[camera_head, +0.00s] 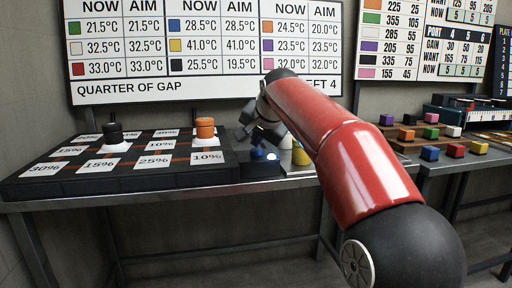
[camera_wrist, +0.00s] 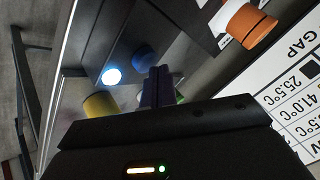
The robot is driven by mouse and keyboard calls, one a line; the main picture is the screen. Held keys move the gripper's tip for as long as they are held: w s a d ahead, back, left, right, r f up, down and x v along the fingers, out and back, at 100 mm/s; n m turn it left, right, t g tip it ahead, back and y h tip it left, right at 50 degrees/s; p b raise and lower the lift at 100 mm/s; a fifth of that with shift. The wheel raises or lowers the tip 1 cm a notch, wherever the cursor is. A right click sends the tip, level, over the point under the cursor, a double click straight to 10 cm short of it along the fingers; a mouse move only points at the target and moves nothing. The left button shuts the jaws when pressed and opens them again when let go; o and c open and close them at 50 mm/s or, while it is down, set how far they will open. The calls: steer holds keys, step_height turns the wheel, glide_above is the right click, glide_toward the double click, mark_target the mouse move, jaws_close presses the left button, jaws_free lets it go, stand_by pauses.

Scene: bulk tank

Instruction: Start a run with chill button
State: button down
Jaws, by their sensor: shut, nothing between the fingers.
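A dark control box (camera_head: 245,171) sits on the bench right of the percent board. I can read no chill label. My gripper (camera_head: 247,124) is shut and empty, above and behind the box; its fingers (camera_wrist: 160,84) show close to the blue button in the wrist view. I cannot tell any contact.
The percent board (camera_head: 60,184) bears a black piece (camera_head: 112,132) and an orange piece (camera_head: 205,128) on white bases. The NOW/AIM wall board (camera_head: 130,88) stands behind, reading "QUARTER OF GAP". Coloured blocks (camera_head: 430,153) lie at right. My red arm crosses the bench.

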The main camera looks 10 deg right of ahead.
steer(key=shift+r+p, duration=0.35)
steer(key=shift+r, duration=0.2)
step_height(320, 180, up, 5)
steer(key=p, duration=0.5)
steer(key=n, duration=0.2)
glide_toward(257, 151)
steer(key=a, duration=0.3)
steer(key=s+f+n+g, duration=0.1)
steer(key=s+f+n, duration=0.1)
steer(key=s+f, duration=0.5)
steer(key=s+d+f+n+g, duration=0.1)
steer(key=s+f, duration=0.5)
steer(key=s, duration=0.6)
steer(key=s+d+f+n+g+h, duration=0.1)
steer(key=s+f+n, duration=0.1)
steer(key=s+f, duration=0.5)
steer(key=s, duration=0.3)
steer(key=shift+s+f+n+g, duration=0.25)
steer(key=shift+f+n+g, duration=0.05)
steer(key=shift+f+n, duration=0.1)
steer(key=shift+d+r, duration=0.1)
